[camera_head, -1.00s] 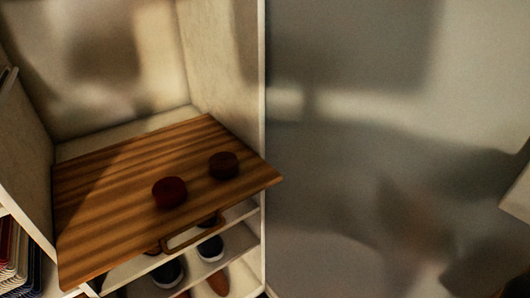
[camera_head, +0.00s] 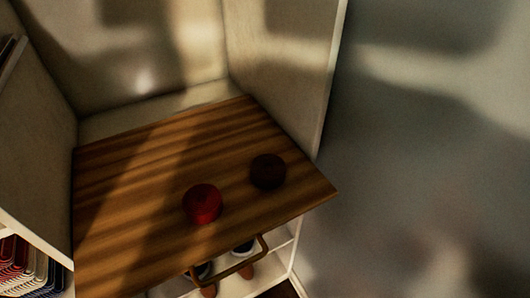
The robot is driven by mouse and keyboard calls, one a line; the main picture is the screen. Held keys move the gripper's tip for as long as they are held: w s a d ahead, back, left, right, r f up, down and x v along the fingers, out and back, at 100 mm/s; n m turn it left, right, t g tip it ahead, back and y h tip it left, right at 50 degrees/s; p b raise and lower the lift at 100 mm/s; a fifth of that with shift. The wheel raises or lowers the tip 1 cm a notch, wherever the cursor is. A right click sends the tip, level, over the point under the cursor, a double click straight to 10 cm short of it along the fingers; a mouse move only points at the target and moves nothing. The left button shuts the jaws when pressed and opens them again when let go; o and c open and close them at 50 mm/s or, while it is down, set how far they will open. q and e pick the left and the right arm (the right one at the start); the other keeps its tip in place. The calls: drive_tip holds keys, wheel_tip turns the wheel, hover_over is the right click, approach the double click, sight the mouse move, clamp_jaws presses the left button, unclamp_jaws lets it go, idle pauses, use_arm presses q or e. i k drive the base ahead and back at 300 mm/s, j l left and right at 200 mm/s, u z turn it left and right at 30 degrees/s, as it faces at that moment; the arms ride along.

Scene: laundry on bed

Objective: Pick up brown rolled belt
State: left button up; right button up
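A dark brown rolled belt (camera_head: 268,171) lies flat as a short round coil on a striped wooden board (camera_head: 150,190), near its right side. A red rolled belt (camera_head: 202,204) of similar size lies to its left and nearer to me, with a small gap between them. Neither of my grippers shows in the head view.
The board sits inside a pale open cabinet with a right wall (camera_head: 290,70). A bronze handle (camera_head: 240,266) sticks out at the board's front edge. Shoes stand on a white shelf (camera_head: 280,245) below. Striped items (camera_head: 25,268) are at the lower left.

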sight(267, 171)
drive_tip(key=k+z, duration=0.1)
drive_tip(key=z, duration=0.25)
drive_tip(key=k+z, duration=0.15)
drive_tip(key=z, duration=0.25)
drive_tip(key=k+z, duration=0.35)
drive_tip(key=k+l+z, duration=0.2)
drive_tip(key=z, duration=0.15)
drive_tip(key=k+l+u, duration=0.2)
drive_tip(key=k+j, duration=0.05)
